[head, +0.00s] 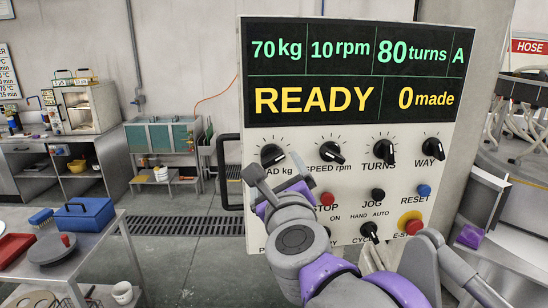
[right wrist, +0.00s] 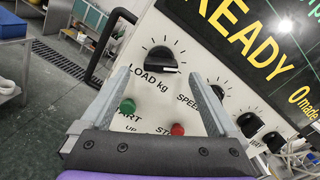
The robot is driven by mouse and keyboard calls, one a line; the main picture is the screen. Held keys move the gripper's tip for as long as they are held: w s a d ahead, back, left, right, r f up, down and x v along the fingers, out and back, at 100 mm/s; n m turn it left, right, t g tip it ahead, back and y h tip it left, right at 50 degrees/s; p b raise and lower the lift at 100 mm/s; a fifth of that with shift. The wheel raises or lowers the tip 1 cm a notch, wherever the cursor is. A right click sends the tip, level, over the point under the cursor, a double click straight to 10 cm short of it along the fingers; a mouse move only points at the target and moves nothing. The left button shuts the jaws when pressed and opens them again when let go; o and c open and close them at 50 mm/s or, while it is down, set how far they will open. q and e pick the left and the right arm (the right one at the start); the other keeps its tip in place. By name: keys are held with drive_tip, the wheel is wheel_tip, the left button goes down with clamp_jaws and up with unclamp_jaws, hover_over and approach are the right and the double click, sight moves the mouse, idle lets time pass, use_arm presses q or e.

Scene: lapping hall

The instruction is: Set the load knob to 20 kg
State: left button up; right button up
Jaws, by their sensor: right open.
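The control panel (head: 340,180) has a display (head: 355,72) reading 70 kg, 10 rpm, 80 turns, A, READY and 0 made. The black load knob (head: 272,155) is at the left of the knob row, its lower part and label partly hidden by my right gripper (head: 276,168). My left gripper is not in view.
The speed knob (head: 332,153), turns knob (head: 384,152) and way knob (head: 433,149) sit to the right. Below are a red stop button (head: 327,199), a green button (right wrist: 127,105) and a red emergency stop (head: 411,223). A black handle (head: 222,172) stands at the panel's left edge.

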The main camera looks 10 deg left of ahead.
sight(273, 161)
drive_tip(key=x, duration=0.5)
drive_tip(key=shift+w+p, duration=0.35)
drive_tip(key=shift+w, duration=0.05)
drive_tip(key=c, duration=1.4)
